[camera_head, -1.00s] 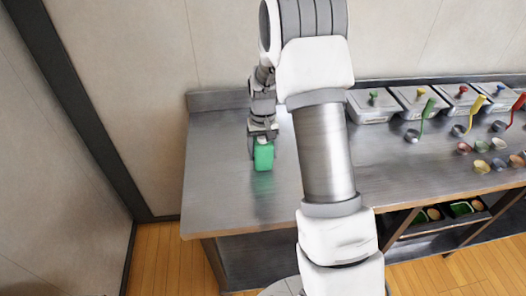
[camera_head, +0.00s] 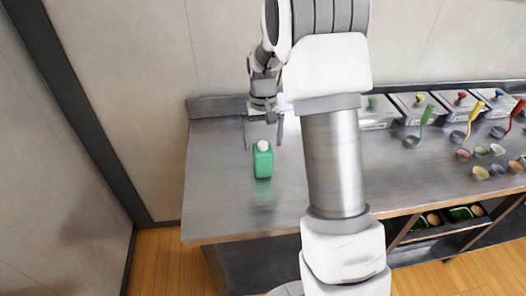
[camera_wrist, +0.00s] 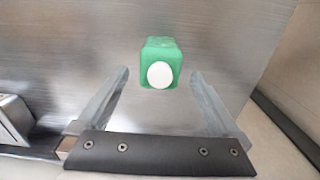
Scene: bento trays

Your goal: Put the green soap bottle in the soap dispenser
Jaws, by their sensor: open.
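The green soap bottle (camera_head: 263,163) with a white cap stands upright on the left part of the metal counter. My gripper (camera_head: 263,147) is open and empty, just behind and above the bottle in the head view, with its fingers apart. In the wrist view the bottle (camera_wrist: 161,58) is seen from above, ahead of the two spread fingertips (camera_wrist: 160,75) and roughly centred between them. I see no soap dispenser that I can make out in these views.
The metal counter (camera_head: 215,195) is bare around the bottle. To the right are lidded metal containers (camera_head: 412,108), coloured ladles (camera_head: 426,114) and several small bowls (camera_head: 480,172). A wall rises behind the counter. My arm hides the counter's middle.

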